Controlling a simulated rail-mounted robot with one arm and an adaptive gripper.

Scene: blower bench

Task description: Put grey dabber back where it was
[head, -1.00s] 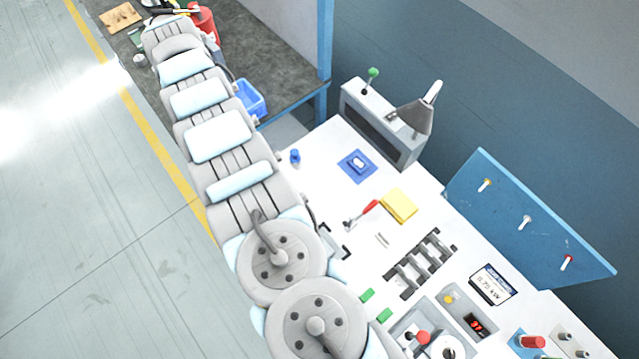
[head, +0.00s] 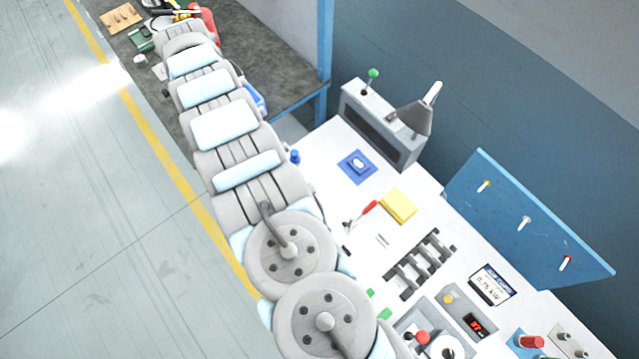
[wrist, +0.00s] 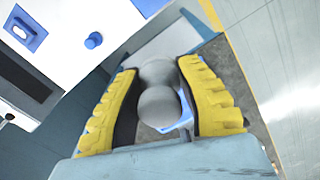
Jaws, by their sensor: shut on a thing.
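The grey dabber (wrist: 158,105) shows in the wrist view as two rounded grey lobes. My gripper (wrist: 160,66) is shut on it, with a yellow ribbed finger on each side. The dabber's far end and any tip are hidden. A blue tray or bin shows behind the dabber, mostly covered by it. In the head view my arm runs to the upper left above the dark grey bench (head: 277,88). My gripper and the dabber cannot be made out clearly there.
The blue bin (head: 257,98) is partly behind my arm. A red can (head: 205,22), a white cup (head: 140,61) and a wooden board (head: 121,18) are at the dark bench's far end. The white bench holds a blue knob (head: 295,157), blue pad (head: 357,166) and yellow block (head: 398,205).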

